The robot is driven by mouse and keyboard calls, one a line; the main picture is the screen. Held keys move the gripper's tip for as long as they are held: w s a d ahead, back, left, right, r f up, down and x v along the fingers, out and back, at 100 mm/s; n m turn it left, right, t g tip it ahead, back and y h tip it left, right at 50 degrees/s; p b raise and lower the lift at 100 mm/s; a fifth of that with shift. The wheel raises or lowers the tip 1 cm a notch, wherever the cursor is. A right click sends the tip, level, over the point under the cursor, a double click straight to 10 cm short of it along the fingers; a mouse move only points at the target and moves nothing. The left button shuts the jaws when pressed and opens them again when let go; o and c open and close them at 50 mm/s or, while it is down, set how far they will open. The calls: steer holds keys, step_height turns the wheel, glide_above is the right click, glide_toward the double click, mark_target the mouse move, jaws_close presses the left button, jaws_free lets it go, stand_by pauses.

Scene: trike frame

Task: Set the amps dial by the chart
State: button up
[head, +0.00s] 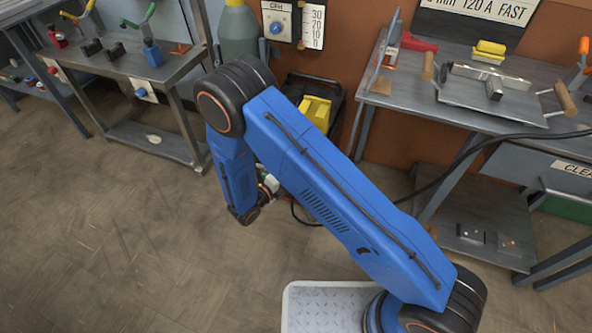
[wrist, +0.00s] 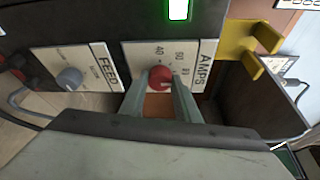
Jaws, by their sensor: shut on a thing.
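The amps dial (wrist: 160,78) is a red knob on a white plate lettered AMPS (wrist: 203,70), with numbers such as 40 and 80 around it. In the wrist view my gripper (wrist: 160,88) has its two grey fingers shut on the red knob, one at each side. The knob's pointer mark cannot be made out. In the head view my blue arm hides the dial and the gripper's fingertips. A sign at the top right of the head view, the chart (head: 480,8), is cut off and reads 120 A FAST in part.
A grey feed knob (wrist: 69,78) sits left of the dial on a plate lettered FEED. A yellow bracket (wrist: 250,42) juts out to the right. A lit green display (wrist: 178,9) is above. Workbenches stand at both sides, with open floor (head: 110,245) at left.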

steer(key=shift+a, duration=0.1)
steer(key=o, duration=1)
steer(key=shift+o, duration=0.2)
steer(key=v, duration=1.7)
steer(key=shift+s, duration=0.15)
steer(key=shift+a, duration=0.1)
steer(key=shift+r, duration=0.1)
